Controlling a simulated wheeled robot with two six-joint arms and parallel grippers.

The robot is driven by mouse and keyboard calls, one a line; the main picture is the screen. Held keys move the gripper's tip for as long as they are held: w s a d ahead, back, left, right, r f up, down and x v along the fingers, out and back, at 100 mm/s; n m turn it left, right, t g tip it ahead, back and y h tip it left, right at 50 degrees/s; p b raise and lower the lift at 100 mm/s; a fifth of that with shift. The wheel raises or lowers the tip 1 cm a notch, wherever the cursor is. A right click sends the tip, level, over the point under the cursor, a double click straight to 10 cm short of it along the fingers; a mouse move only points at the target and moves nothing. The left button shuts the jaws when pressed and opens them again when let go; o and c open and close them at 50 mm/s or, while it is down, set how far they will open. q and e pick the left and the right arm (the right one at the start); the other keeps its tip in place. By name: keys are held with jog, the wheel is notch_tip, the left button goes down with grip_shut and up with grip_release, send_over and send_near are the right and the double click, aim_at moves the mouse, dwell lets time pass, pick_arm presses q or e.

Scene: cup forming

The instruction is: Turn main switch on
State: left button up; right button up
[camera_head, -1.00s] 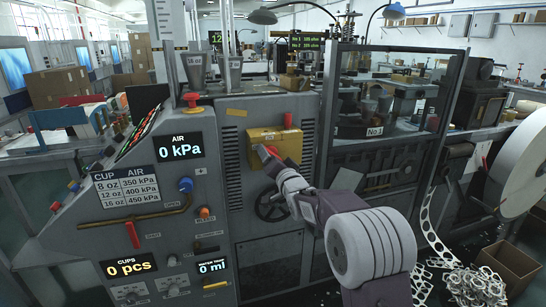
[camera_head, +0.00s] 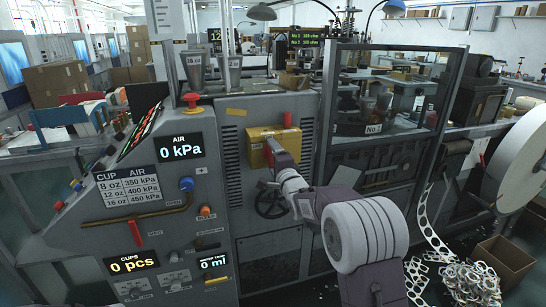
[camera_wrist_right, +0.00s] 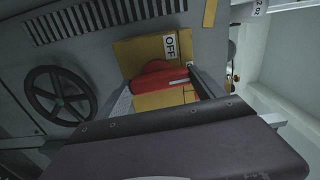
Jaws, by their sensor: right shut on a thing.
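The main switch is a yellow box (camera_head: 259,135) on the grey machine front, with a red handle (camera_head: 268,153) mostly hidden by my gripper in the head view. In the right wrist view the red handle (camera_wrist_right: 158,80) crosses the yellow plate (camera_wrist_right: 135,52), beside a white label reading OFF (camera_wrist_right: 171,45). My right gripper (camera_head: 271,152) is at the switch and is shut on the red handle, with a finger on each side of it in the right wrist view (camera_wrist_right: 163,88). My left gripper is not in view.
A black handwheel (camera_head: 270,203) sits below the switch. Left of it are the AIR display (camera_head: 180,146), reading 0 kPa, and a red mushroom button (camera_head: 191,99). A glass-sided enclosure (camera_head: 400,90) stands to the right. A cardboard box (camera_head: 505,262) lies at lower right.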

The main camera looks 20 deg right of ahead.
jog(key=shift+f+m, duration=0.1)
jog(key=shift+m, duration=0.3)
jog(key=o, duration=1.4)
jog(key=shift+c, duration=0.2)
jog(key=s, duration=0.9)
jog(key=shift+d, duration=0.2)
